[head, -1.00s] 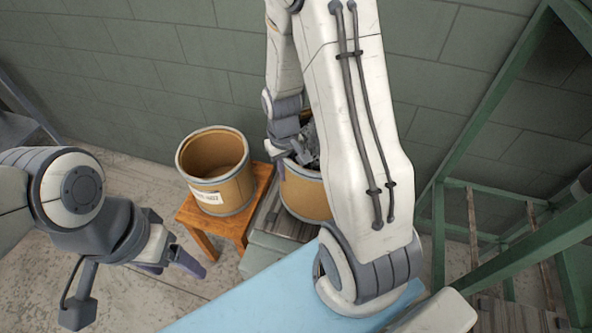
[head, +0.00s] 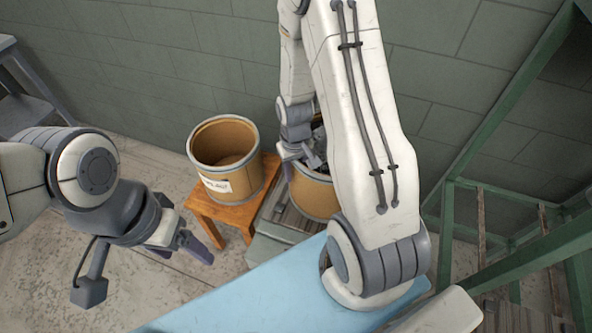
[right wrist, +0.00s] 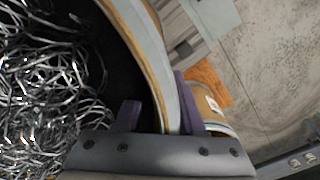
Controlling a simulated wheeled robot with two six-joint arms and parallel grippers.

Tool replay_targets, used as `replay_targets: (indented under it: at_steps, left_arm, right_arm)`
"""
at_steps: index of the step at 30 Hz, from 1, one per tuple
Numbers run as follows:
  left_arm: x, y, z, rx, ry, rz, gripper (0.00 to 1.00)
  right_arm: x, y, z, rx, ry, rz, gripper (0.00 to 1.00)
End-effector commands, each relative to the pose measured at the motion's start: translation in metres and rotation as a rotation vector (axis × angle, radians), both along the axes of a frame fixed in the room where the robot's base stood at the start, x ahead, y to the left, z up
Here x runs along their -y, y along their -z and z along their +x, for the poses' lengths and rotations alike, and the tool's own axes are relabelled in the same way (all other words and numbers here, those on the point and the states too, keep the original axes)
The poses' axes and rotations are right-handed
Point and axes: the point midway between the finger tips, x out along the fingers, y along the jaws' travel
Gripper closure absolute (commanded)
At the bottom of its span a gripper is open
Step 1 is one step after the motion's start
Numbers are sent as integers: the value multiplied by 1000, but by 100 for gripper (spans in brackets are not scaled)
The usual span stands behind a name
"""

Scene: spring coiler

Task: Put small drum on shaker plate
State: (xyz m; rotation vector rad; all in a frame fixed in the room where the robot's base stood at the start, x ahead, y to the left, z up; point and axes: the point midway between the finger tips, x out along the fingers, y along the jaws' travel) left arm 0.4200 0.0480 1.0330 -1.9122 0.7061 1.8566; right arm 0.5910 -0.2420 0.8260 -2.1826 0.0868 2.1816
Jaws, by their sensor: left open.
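A tan drum with a pale rim and a white label, the empty drum (head: 232,187), stands upright on an orange wooden stool. A second tan drum (head: 313,195) holds tangled metal wire, and my right arm partly hides it. My right gripper (head: 292,150) is at this drum's rim. In the right wrist view the rim (right wrist: 152,50) runs between my right gripper's fingers (right wrist: 160,105), one inside and one outside; whether they press on it is unclear. My left gripper (head: 192,247) is open and empty, left of the stool. I cannot tell which surface is the shaker plate.
The orange stool (head: 212,208) stands against a grey slatted platform (head: 292,228) beside the wire-filled drum. A light blue surface (head: 265,293) lies in front. A green metal frame (head: 445,235) stands at the right.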

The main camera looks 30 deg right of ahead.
Motion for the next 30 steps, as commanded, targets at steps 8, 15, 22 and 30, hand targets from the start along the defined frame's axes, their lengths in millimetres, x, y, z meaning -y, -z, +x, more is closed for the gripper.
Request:
replay_targets:
  at_steps: [8, 15, 22, 30]
  left_arm:
    - [0, -2, 0, 0, 0, 0, 25]
    - [0, -3, 0, 0, 0, 0, 25]
    - [0, -4, 0, 0, 0, 0, 25]
    - [0, -5, 0, 0, 0, 0, 25]
  right_arm:
    - [0, -3, 0, 0, 0, 0, 63]
    - [0, -33, 1, 6, 0, -1, 63]
    - [0, -84, 1, 7, 0, -2, 63]
    - [0, -119, 0, 2, 0, 0, 63]
